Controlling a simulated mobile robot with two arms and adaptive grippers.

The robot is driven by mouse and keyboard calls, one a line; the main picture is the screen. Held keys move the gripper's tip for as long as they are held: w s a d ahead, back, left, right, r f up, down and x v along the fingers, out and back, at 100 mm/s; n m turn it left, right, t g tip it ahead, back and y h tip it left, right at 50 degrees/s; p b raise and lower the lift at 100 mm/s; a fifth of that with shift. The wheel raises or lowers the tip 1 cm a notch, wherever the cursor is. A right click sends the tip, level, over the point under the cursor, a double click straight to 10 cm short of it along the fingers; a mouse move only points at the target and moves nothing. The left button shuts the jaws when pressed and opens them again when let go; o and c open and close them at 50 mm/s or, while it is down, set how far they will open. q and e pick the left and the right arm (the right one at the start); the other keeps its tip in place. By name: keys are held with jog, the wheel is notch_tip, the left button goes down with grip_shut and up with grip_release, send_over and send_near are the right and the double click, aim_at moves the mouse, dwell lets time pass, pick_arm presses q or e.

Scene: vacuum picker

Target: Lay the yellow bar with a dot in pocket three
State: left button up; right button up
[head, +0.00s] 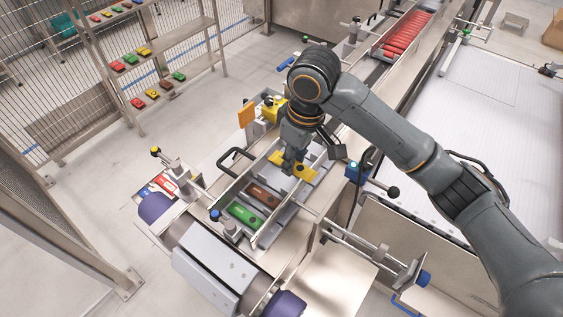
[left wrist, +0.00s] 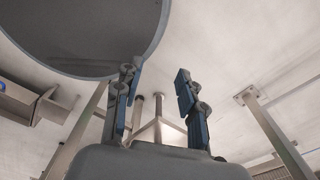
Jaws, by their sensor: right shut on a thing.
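A yellow bar (head: 306,172) is in my right gripper (head: 291,164), at the long tray (head: 262,231) in the head view. The gripper covers part of the bar, and I cannot make out a dot on it. I cannot tell whether the bar touches the tray floor. A brown bar (head: 262,195) and a green bar (head: 244,214) lie in neighbouring pockets, nearer the tray's front end. The bare pocket floor (head: 312,187) shows beside the yellow bar. My left gripper (left wrist: 157,85) shows only in the left wrist view, its blue-padded fingers apart and empty.
A shelf rack (head: 170,75) with several coloured bars stands at the back left. A channel of red bars (head: 407,35) runs at the top right. A black handle (head: 236,157), a blue knob block (head: 357,172) and a clamp rod (head: 365,247) stand close around the tray.

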jog(key=w+a+f+p, duration=0.1)
jog(key=w+f, duration=0.1)
jog(key=f, duration=0.1)
jog(key=w+f+p, duration=0.1)
jog(key=w+f, duration=0.1)
jog(key=f, duration=0.1)
jog(key=w+a+f+p, duration=0.1)
jog(key=w+f, duration=0.1)
jog(key=f, duration=0.1)
jog(key=shift+a+f+p, duration=0.1)
jog(key=shift+a+p, duration=0.2)
jog(key=shift+f, duration=0.5)
jog(key=shift+s+f, duration=0.1)
jog(key=shift+f, duration=0.2)
jog(key=o, duration=1.1)
jog(key=shift+c, duration=0.2)
pick_arm(q)
jog(key=w+r, duration=0.4)
jog(key=shift+d+r, duration=0.1)
